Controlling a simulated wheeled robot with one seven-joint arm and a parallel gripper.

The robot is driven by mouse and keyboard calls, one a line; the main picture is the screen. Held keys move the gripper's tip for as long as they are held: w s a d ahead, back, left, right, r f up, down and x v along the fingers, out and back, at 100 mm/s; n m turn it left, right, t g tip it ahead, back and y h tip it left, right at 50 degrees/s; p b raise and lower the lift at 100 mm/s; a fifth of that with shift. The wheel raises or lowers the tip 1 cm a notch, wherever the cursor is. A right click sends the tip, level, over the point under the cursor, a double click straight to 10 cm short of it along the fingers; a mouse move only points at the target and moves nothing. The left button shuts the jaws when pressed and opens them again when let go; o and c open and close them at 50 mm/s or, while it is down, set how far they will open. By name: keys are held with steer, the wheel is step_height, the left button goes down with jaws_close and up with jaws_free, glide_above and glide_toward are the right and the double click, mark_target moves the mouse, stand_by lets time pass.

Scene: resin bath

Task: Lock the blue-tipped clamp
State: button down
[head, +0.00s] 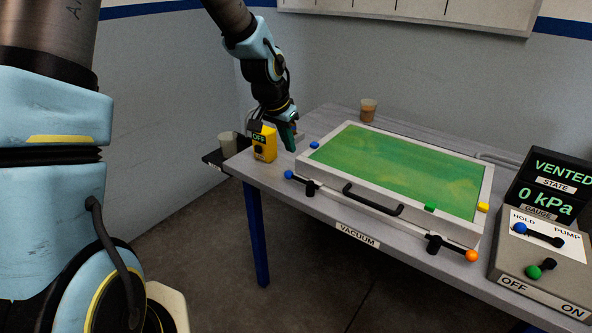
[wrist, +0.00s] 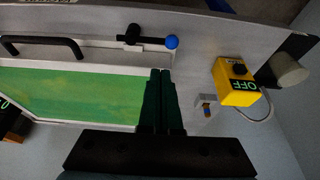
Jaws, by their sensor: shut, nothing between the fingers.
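The blue-tipped clamp (head: 301,182) sits at the table's front edge, by the near left corner of the framed green lid (head: 405,165). Its black lever lies sideways, its blue ball pointing left, away from the lid. In the wrist view the clamp's blue ball (wrist: 171,42) and black pivot (wrist: 132,35) lie beyond my fingertips. My gripper (head: 290,146) is above the table, left of the lid and behind the clamp, apart from it. Its dark green fingers (wrist: 160,72) are together and empty, pointing down. An orange-tipped clamp (head: 450,248) is at the lid's near right corner.
A yellow box reading OFF (head: 265,146) stands left of my gripper, with a cup (head: 228,145) beyond it. A black handle (head: 372,201) is on the lid's front. A control box (head: 545,262) and a display reading VENTED, 0 kPa (head: 553,187) stand at right.

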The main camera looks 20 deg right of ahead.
mark_target(302, 181)
steer(key=p+x, duration=0.2)
steer(key=x, duration=0.8)
